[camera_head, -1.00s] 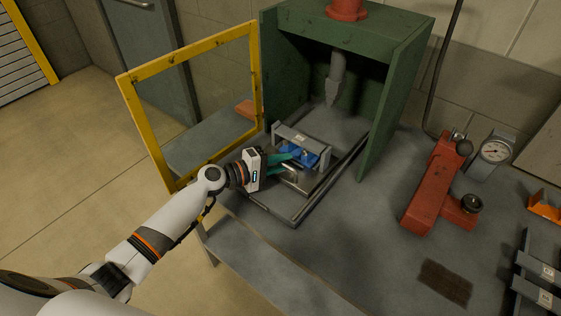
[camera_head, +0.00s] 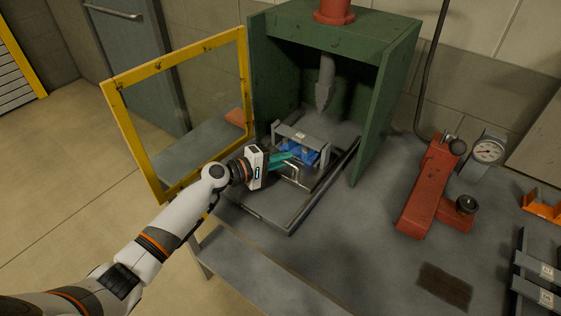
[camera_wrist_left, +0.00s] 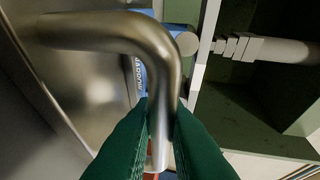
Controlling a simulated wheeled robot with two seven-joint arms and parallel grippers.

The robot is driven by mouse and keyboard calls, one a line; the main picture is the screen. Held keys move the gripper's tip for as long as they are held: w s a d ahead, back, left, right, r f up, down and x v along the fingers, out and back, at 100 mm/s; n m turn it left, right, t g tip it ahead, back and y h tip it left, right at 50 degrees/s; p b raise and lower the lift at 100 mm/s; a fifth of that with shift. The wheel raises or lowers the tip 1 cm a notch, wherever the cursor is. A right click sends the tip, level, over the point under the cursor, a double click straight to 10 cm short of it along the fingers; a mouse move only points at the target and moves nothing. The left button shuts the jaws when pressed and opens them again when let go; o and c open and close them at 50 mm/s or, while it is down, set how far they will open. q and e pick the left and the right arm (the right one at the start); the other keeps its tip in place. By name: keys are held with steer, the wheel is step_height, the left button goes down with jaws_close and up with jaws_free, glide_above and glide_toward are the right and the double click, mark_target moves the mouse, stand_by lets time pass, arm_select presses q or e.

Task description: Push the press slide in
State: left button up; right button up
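The press slide (camera_head: 276,169) is a grey metal plate on rails at the mouth of the green press housing (camera_head: 377,130). It carries a grey bracket (camera_head: 300,139) with a blue block (camera_head: 299,153), close in front of the pointed ram (camera_head: 325,85). A bent steel handle (camera_wrist_left: 165,60) stands at the slide's front. My left gripper (camera_head: 285,157) is at this handle. In the left wrist view its green fingers (camera_wrist_left: 160,130) lie on both sides of the bar, closed around it. My right gripper is out of view.
A yellow-framed guard door (camera_head: 113,115) stands open left of the press, near my left arm. A red arbor tool (camera_head: 430,185) and a dial gauge (camera_head: 487,151) are on the bench to the right. Orange and dark brackets (camera_head: 541,207) lie at the right edge.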

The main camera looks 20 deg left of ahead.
arm_select(q)
steer(key=o, duration=0.4)
steer(key=shift+c, duration=0.2)
steer(key=b+v, duration=0.2)
steer(key=v, duration=0.9)
steer(key=shift+s+f, duration=0.1)
steer(key=shift+s+a+r, duration=0.2)
steer(key=shift+s+a, duration=0.05)
steer(key=shift+a, duration=0.1)
